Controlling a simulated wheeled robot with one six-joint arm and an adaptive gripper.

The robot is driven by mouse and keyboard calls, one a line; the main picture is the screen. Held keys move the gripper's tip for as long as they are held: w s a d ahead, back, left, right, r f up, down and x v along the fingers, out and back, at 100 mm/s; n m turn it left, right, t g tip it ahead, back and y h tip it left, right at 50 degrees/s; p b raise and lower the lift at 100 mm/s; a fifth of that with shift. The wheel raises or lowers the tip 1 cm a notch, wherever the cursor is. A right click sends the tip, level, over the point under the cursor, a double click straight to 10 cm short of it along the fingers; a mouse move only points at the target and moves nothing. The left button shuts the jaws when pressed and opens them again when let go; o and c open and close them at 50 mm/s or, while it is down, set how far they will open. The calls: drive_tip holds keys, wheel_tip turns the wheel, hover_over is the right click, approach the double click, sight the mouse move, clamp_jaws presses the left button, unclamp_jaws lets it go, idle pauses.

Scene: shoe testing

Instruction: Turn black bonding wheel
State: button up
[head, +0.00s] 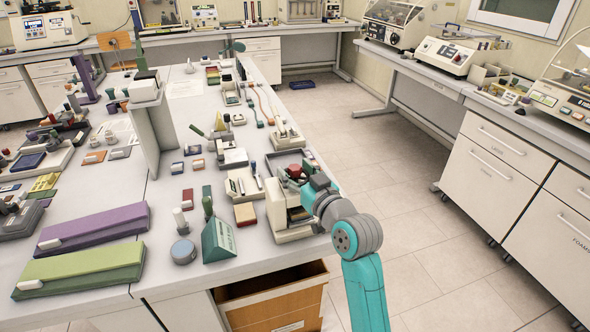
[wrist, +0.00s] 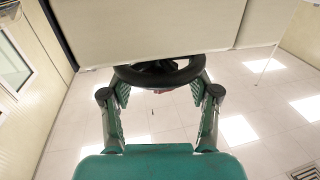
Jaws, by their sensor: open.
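The black bonding wheel (wrist: 128,76) shows in the wrist view, at the lower edge of a pale machine body (wrist: 150,27). My gripper (wrist: 158,84) is open, with one teal finger on each side of the wheel. The fingertips are close to its rim; I cannot tell whether they touch it. In the head view my gripper (head: 306,196) is at the right side of a small cream machine (head: 276,206) near the table's right edge. The wheel cannot be made out there behind my arm.
The long white table (head: 170,275) holds many small items, including a teal wedge-shaped block (head: 218,241) and a red-topped box (head: 245,214). A wooden drawer (head: 270,298) stands open below. Tiled floor (head: 390,165) is free to the right, before a white bench (head: 515,165).

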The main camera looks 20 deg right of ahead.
drive_tip(key=shift+w, duration=0.35)
clamp_jaws()
